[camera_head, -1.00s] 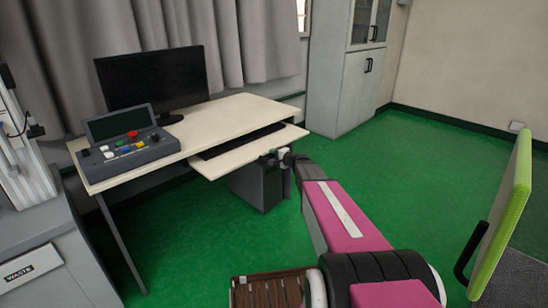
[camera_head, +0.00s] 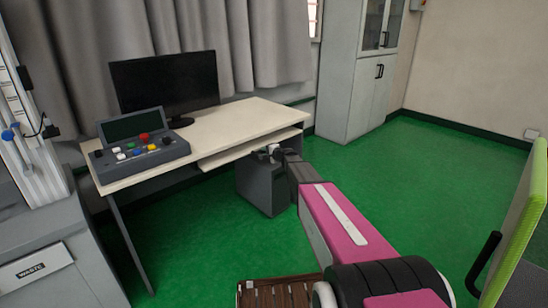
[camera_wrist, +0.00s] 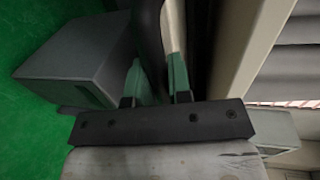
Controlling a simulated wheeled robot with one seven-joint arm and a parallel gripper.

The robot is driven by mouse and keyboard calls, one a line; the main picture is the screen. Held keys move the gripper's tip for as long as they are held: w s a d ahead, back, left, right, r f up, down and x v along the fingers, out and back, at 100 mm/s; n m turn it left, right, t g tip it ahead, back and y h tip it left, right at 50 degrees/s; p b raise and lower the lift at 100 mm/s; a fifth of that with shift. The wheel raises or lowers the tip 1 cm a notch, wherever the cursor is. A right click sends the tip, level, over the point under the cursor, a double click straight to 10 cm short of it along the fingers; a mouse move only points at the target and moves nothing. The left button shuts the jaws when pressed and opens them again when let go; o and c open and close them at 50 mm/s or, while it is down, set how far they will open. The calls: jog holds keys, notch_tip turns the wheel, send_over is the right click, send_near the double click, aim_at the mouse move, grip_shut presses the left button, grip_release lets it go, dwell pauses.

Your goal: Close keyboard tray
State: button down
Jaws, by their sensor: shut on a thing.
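The cream keyboard tray (camera_head: 235,153) is a thin board under the desk top (camera_head: 225,128) in the head view. Only a narrow strip of it shows in front of the desk edge, and its top is mostly hidden. My gripper (camera_head: 268,149) is at the tray's right front part. The keyboard cannot be made out in the head view now.
A dark grey cabinet (camera_head: 262,188) stands under the desk, close to my gripper; it also shows in the wrist view (camera_wrist: 80,65). A monitor (camera_head: 168,82) and a button console (camera_head: 138,148) stand on the desk. A green-backed chair (camera_head: 522,220) is at right. The green floor between is clear.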

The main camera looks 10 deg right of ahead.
jog(key=shift+w+a, duration=0.25)
jog(key=shift+w, duration=0.2)
jog(key=c, duration=1.1)
grip_release()
jog(key=shift+s, duration=0.1)
jog(key=v, duration=1)
jog(key=shift+s+d, duration=0.15)
jog(key=shift+s, duration=0.1)
